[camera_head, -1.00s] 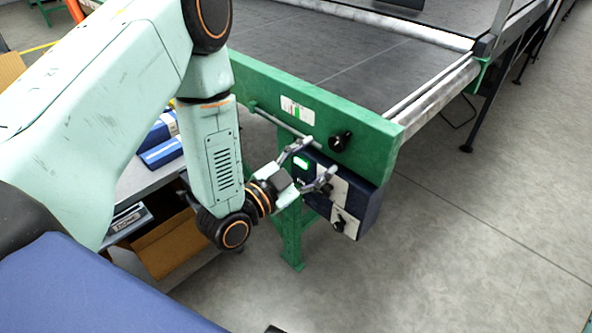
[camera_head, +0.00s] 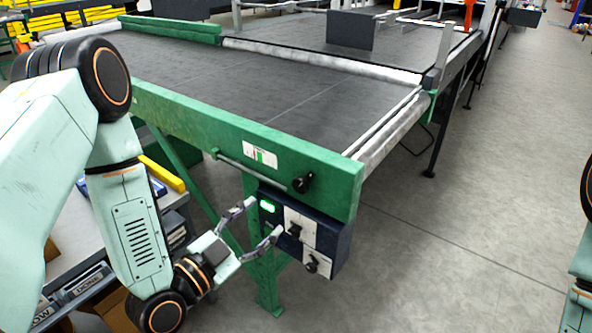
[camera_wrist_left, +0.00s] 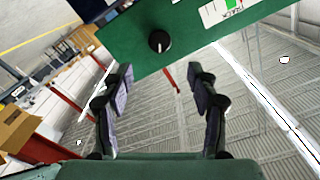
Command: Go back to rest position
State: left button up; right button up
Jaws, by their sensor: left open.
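My left gripper (camera_head: 262,222) is open and empty in the head view.
The green conveyor frame (camera_head: 200,118) with its dark belt (camera_head: 290,85) fills the middle. A grey table (camera_head: 92,218) with blue and yellow items stands at the left, below my arm. The concrete floor (camera_head: 470,240) at the right is clear.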

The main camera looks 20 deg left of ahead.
pick_arm(q)
jog(key=s+f+n+g+y, duration=0.2)
jog(key=s+f+n+g, duration=0.15)
jog(key=f, duration=0.45)
jog(key=s+f+n+g+y, duration=0.1)
jog(key=s+f+n+g, duration=0.3)
jog(key=f, duration=0.3)
jog(key=s+a+f+n+g+y, duration=0.1)
jog(key=s+f+g, duration=0.2)
jog(key=s, duration=0.6)
jog(key=s+a+f+n+g+y, duration=0.1)
jog(key=s+f+g, duration=0.3)
jog(key=s, duration=0.6)
jog(key=shift+s+n+g+y, duration=0.15)
jog(key=shift+n+g+y, duration=0.35)
jog(key=shift+g, duration=0.75)
dwell(0.5)
